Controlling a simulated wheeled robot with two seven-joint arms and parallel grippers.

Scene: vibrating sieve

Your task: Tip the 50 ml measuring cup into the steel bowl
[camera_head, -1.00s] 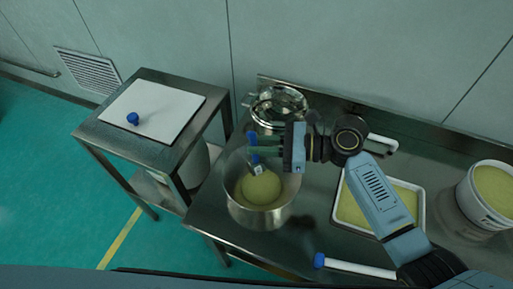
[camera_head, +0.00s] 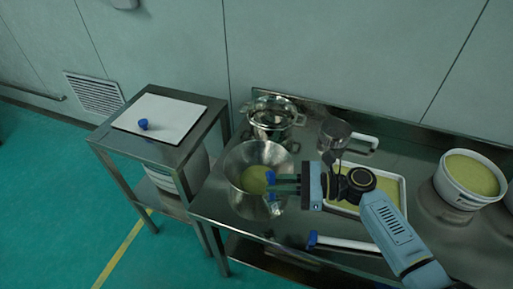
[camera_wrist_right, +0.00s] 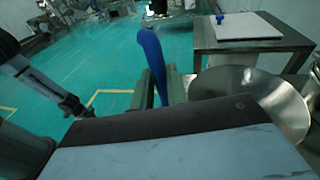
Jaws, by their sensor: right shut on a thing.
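The steel bowl (camera_head: 236,203) stands on the steel table's left end, with yellow powder (camera_head: 256,179) inside. It also shows at the right of the right wrist view (camera_wrist_right: 262,92). My right gripper (camera_head: 284,184) is shut on the blue handle of the measuring cup (camera_head: 273,208), at the bowl's front right side. The small metal cup hangs below the fingers, overlapping the bowl's near right wall in the head view. Its contents and exact tilt cannot be made out. The blue handle (camera_wrist_right: 152,60) rises between the fingers in the wrist view. My left gripper is not seen.
A steel pot (camera_head: 272,115) and a clear jug (camera_head: 335,137) stand behind the bowl. A tray of yellow powder (camera_head: 398,194) and a white tub (camera_head: 462,190) lie to the right. A side table with a white board (camera_head: 175,112) stands left.

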